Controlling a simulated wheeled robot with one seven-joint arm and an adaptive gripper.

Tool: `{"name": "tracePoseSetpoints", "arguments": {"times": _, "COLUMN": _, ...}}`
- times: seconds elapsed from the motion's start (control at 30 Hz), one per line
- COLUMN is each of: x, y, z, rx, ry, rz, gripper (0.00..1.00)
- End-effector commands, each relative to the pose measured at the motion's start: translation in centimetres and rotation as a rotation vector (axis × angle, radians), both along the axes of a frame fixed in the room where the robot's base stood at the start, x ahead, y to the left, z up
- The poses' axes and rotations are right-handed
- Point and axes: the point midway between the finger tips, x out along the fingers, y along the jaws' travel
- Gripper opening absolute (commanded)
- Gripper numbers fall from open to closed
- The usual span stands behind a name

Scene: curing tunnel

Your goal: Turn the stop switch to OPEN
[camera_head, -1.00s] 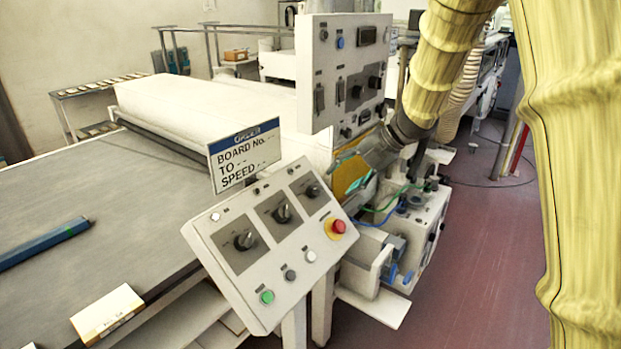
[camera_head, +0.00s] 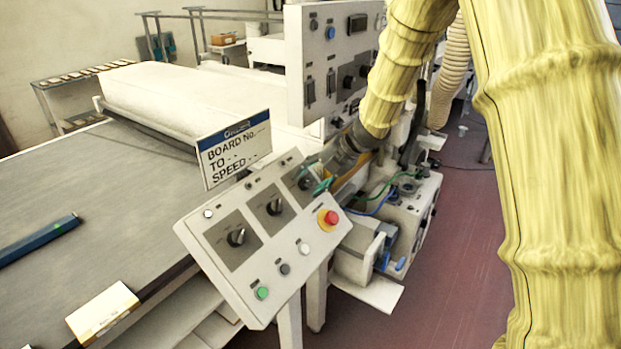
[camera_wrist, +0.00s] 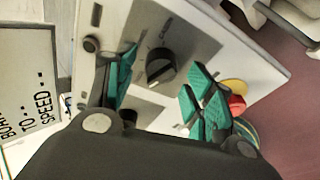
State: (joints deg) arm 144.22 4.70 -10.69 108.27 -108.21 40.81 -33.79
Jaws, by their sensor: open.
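A sloped white control panel (camera_head: 225,277) carries three black rotary switches on dark grey plates: a left one (camera_head: 236,238), a middle one (camera_head: 274,207) and a right one (camera_head: 305,183). Their labels are too small to read, so I cannot tell which is the stop switch. My gripper (camera_head: 321,184) is at the right switch and partly covers it. In the wrist view, a black rotary knob (camera_wrist: 160,68) shows between the green-padded fingers of my open gripper (camera_wrist: 160,86). I cannot tell whether the pads touch it.
A red emergency button (camera_head: 327,217) on a yellow base sits just below the right switch; it shows beside the right finger (camera_wrist: 237,104). A board sign (camera_head: 233,150) stands behind the panel. Green (camera_head: 262,293), grey and white buttons line the lower edge. A taller panel (camera_head: 298,60) rises behind.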

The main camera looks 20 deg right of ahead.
Motion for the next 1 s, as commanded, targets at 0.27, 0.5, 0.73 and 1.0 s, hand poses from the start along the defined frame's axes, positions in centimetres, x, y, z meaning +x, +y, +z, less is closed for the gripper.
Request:
{"name": "tracePoseSetpoints", "arguments": {"times": 0.27, "x": 0.27, "y": 0.38, "z": -0.65, "rx": 0.001, "ry": 0.001, "rz": 0.000, "gripper": 0.53}}
{"name": "tracePoseSetpoints", "arguments": {"times": 0.5, "x": 0.25, "y": 0.37, "z": -0.63, "rx": 0.001, "ry": 0.001, "rz": 0.000, "gripper": 0.37}}
{"name": "tracePoseSetpoints", "arguments": {"times": 0.73, "x": 0.23, "y": 0.37, "z": -0.64, "rx": 0.001, "ry": 0.001, "rz": 0.000, "gripper": 0.08}}
{"name": "tracePoseSetpoints", "arguments": {"times": 1.0, "x": 0.22, "y": 0.33, "z": -0.51, "rx": 0.021, "ry": 0.019, "rz": -0.028, "gripper": 0.09}}
